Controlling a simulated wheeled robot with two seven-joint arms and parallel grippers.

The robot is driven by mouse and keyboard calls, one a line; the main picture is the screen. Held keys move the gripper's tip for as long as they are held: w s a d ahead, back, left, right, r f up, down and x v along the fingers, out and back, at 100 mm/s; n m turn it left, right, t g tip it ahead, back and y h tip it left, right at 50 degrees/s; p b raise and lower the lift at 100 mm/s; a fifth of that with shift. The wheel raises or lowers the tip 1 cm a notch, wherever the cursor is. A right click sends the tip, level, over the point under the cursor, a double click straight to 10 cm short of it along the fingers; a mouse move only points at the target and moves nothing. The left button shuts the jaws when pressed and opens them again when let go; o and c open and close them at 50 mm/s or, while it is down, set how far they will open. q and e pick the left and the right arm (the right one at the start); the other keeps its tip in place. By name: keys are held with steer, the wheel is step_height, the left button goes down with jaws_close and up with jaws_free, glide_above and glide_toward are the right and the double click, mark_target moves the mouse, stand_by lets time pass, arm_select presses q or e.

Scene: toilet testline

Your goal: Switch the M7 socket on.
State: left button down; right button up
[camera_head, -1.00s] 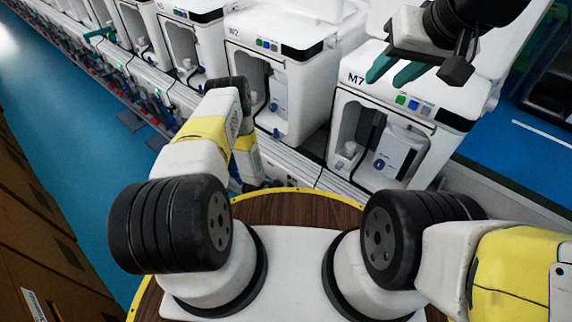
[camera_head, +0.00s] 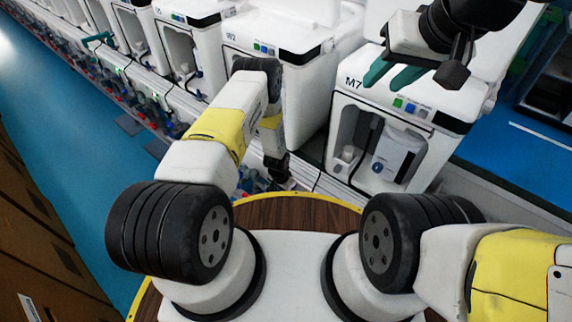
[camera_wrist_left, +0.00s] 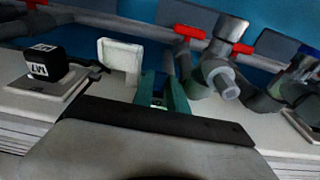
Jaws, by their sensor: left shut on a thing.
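The M7 machine (camera_head: 385,130) stands at the right in the head view, white with a black top edge and coloured buttons. In the left wrist view, a black plug cube (camera_wrist_left: 45,62) with a label that seems to read M7 upside down sits on a white socket plate (camera_wrist_left: 60,88) at the left. My left gripper (camera_wrist_left: 165,88) is right of this socket, its teal fingers close together. What lies between them is too small to tell. In the head view its fingers are hidden below the left wrist. My right gripper (camera_head: 392,75) is open and empty above the M7 machine.
A white upright plate (camera_wrist_left: 120,58) stands between the plug and my left fingers. Grey pipes (camera_wrist_left: 222,70) with red handles (camera_wrist_left: 188,32) are close on the right. The W2 machine (camera_head: 270,85) and others line the bench leftward. Blue floor (camera_head: 95,150) is clear at the left.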

arm_select(q)
steer(key=c, duration=1.6)
jaws_free()
step_height(320, 180, up, 8)
steer(key=s, duration=0.1)
steer(key=shift+a+f, duration=0.2)
steer(key=shift+a, duration=0.2)
